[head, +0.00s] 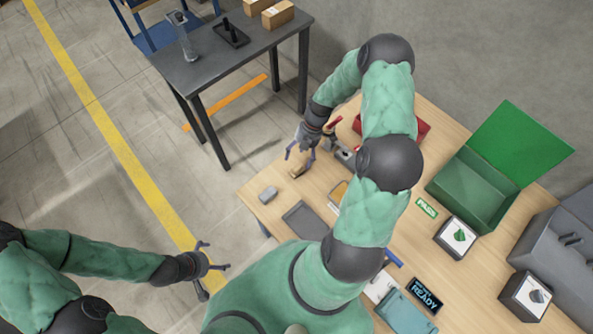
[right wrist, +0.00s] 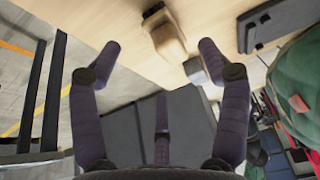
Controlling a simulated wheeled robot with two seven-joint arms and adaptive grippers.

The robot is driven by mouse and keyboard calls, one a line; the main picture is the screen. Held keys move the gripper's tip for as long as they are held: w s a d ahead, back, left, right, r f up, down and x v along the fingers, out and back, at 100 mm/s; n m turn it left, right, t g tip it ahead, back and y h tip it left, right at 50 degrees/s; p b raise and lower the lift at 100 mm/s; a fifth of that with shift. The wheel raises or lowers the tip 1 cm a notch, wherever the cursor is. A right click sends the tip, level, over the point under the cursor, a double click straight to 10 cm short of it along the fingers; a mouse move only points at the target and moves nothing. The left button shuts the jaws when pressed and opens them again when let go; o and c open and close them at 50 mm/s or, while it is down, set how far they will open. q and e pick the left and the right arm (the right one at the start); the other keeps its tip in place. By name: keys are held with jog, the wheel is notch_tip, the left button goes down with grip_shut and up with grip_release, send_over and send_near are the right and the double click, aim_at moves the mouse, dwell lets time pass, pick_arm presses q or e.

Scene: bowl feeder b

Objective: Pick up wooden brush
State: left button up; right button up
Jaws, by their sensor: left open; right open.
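The wooden brush (head: 299,171) lies on the light wooden table near its left edge, partly hidden by my right gripper. It also shows in the right wrist view (right wrist: 166,40) as a tan block with a dark end, just beyond the fingertips. My right gripper (head: 300,155) is open and close to the brush; its fingers are spread either side of it in the right wrist view (right wrist: 158,52), with nothing between them. My left gripper (head: 217,256) is open and empty above the floor, left of the table.
A small grey block (head: 268,193) and a dark tray (head: 305,221) lie near the brush. A red bin (head: 425,129) and an open green box (head: 467,192) stand farther right. A dark side table (head: 231,62) stands behind; floor is clear at left.

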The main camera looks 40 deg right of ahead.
aim_at(298, 163)
jog(key=shift+b+x, duration=1.1)
jog(key=shift+x, duration=1.65)
jog(key=shift+s+d, duration=0.1)
jog(key=shift+s, duration=0.05)
jog(key=c, duration=1.3)
